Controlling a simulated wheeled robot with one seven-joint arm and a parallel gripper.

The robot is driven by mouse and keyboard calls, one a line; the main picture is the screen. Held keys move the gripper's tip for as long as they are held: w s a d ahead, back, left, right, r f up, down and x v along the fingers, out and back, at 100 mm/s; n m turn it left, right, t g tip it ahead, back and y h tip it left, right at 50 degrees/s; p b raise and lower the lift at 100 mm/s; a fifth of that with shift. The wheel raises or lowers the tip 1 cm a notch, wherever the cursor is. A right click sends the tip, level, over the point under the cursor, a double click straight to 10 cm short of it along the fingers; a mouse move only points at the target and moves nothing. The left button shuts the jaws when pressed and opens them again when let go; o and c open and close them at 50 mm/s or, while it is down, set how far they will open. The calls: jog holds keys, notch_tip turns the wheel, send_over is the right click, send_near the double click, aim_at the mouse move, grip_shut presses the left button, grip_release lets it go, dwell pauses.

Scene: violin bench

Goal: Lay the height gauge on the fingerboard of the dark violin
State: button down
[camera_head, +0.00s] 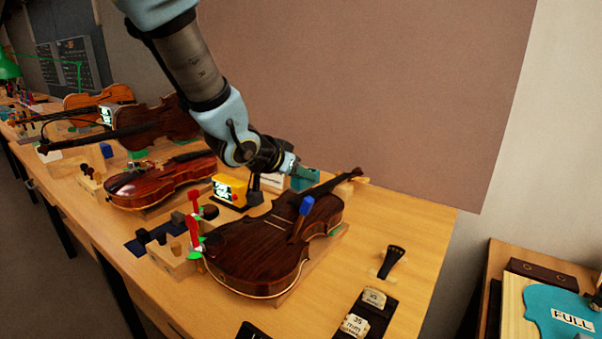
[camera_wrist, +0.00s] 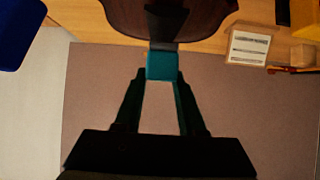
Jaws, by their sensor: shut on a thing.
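The dark violin (camera_head: 262,248) lies on its cradle at the front of the bench, its neck pointing to the upper right. Its dark body (camera_wrist: 165,15) fills the top of the wrist view. My gripper (camera_wrist: 161,80) is shut on a small teal block, which I take as the height gauge (camera_wrist: 162,66). The block sits in line with the dark fingerboard (camera_wrist: 161,24), at its near end in the wrist view. I cannot tell whether they touch.
A blue-topped piece (camera_head: 306,205) stands at the dark violin. A yellow device (camera_head: 229,190) and a red clamp (camera_head: 193,216) are nearby. Another violin (camera_head: 160,182) lies to the left.

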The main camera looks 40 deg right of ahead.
jog(key=shift+f+b, duration=1)
jog(key=shift+f, duration=0.25)
jog(key=shift+c, duration=2.1)
grip_release()
jog(key=shift+r, duration=0.1)
jog(key=p+v, duration=0.1)
jog(key=v, duration=0.9)
jog(key=shift+a+r, duration=0.15)
jog(key=shift+a, duration=0.25)
